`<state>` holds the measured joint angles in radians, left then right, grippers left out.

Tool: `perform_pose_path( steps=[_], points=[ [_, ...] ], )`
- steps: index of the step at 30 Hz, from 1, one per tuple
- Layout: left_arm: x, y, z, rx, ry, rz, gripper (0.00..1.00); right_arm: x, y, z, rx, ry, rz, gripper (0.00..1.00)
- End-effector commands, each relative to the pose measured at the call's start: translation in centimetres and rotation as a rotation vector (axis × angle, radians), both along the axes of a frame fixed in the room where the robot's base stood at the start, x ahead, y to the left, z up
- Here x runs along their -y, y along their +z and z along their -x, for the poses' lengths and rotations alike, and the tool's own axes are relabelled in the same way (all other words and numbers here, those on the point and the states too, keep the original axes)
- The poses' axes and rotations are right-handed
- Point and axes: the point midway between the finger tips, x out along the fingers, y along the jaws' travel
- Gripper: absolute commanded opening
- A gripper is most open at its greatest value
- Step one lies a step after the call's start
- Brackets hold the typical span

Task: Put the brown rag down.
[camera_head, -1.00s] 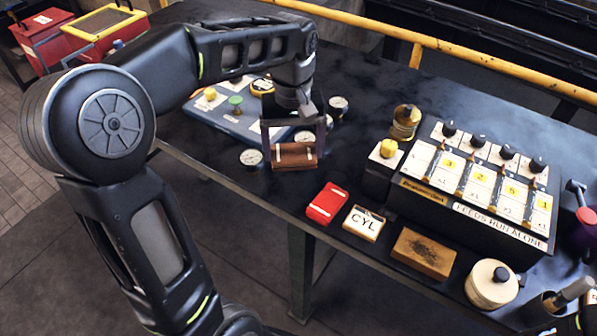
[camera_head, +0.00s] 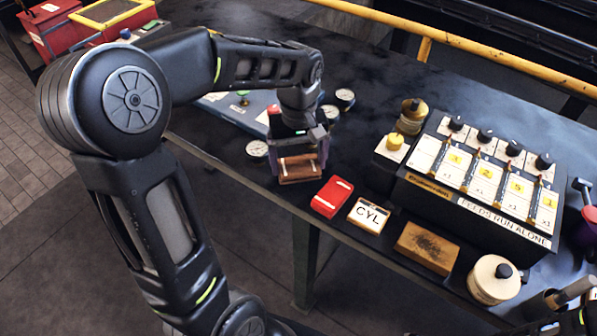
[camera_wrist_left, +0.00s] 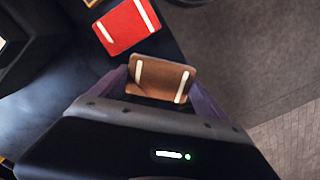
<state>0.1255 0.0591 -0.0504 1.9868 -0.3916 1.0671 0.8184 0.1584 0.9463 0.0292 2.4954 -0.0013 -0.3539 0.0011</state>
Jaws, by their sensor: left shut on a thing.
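The brown rag (camera_head: 299,170) is a folded brown block with pale stripes, near the front edge of the dark bench in the head view. My left gripper (camera_head: 298,158) is shut on it from above. In the left wrist view the brown rag (camera_wrist_left: 160,80) sits between the two fingers of my left gripper (camera_wrist_left: 163,88). Whether its underside touches the bench cannot be told.
A red folded rag (camera_head: 332,197) lies just right of the brown one, then a CYL block (camera_head: 369,215) and a brown-topped block (camera_head: 427,247). A black switch box (camera_head: 470,190) stands behind. Gauges (camera_head: 257,149) and a blue board (camera_head: 235,112) are to the left.

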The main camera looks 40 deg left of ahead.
Motion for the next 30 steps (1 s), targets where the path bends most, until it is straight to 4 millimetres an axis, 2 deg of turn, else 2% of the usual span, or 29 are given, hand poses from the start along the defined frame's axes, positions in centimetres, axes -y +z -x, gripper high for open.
perform_pose_path(
  steps=[11, 20, 30],
  points=[
    [0.0, -0.6, 0.0, -0.001, -0.001, -0.001, 0.53, 0.0, 0.1, 0.0, 0.000, 0.000, 0.000, 0.36],
    [0.0, -4.0, 0.0, 0.000, -0.002, 0.000, 0.53, 0.0, 0.3, 0.1, -0.001, -0.001, 0.001, 0.36],
    [0.0, -4.4, 0.0, 0.001, -0.001, -0.001, 0.53, 0.0, 0.0, 0.1, -0.001, -0.001, 0.001, 0.36]
  ],
)
